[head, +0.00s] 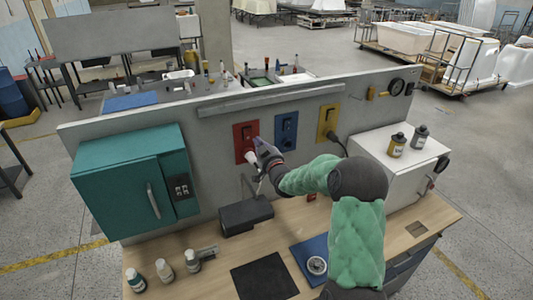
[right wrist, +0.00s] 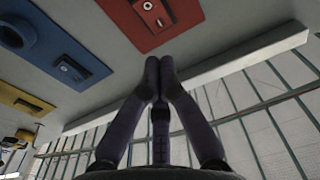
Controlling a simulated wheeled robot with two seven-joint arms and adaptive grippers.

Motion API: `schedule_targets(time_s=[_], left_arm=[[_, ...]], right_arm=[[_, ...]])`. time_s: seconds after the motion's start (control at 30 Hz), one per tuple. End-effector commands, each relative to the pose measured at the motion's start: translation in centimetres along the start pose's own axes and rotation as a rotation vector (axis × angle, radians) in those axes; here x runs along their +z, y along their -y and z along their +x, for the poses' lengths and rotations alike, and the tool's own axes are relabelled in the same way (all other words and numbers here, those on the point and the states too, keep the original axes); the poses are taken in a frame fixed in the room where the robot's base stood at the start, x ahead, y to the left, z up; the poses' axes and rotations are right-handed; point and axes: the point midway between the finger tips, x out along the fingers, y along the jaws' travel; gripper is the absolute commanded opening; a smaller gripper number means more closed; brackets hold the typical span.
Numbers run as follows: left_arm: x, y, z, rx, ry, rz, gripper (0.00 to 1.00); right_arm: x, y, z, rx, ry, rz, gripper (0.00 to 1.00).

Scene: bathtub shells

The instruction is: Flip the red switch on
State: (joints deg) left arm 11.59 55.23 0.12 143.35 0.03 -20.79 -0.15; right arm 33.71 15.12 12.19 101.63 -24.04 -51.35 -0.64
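The red switch plate (head: 240,130) is mounted on the grey upright panel, left of the blue and yellow plates. It also shows at the top of the right wrist view (right wrist: 182,18), with a small toggle on its face. Whether the toggle is on or off I cannot tell. My right gripper (head: 257,143) is in front of the panel, beside the lower right edge of the red plate. In the right wrist view its fingertips (right wrist: 160,64) are together with nothing between them, just off the plate's edge; contact is unclear. My left gripper is not in view.
A blue switch plate (head: 286,131) and a yellow one (head: 327,122) are to the right. A teal cabinet (head: 130,180) stands left, a white box (head: 391,172) right. A black box (head: 245,214), a dark mat (head: 264,279) and bottles (head: 164,270) are on the wooden bench.

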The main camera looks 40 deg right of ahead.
Motion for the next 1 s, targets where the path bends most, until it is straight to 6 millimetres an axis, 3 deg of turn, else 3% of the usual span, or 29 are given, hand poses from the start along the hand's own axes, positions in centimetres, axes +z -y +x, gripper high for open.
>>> schedule_targets(time_s=[0.4, 1.0], left_arm=[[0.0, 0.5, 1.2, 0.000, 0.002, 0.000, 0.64], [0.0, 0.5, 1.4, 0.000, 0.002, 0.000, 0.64]], right_arm=[[-1.2, -0.1, -5.3, 0.001, -0.003, -0.001, 0.00], [-1.4, 0.0, -6.2, 0.001, -0.002, -0.001, 0.00]])
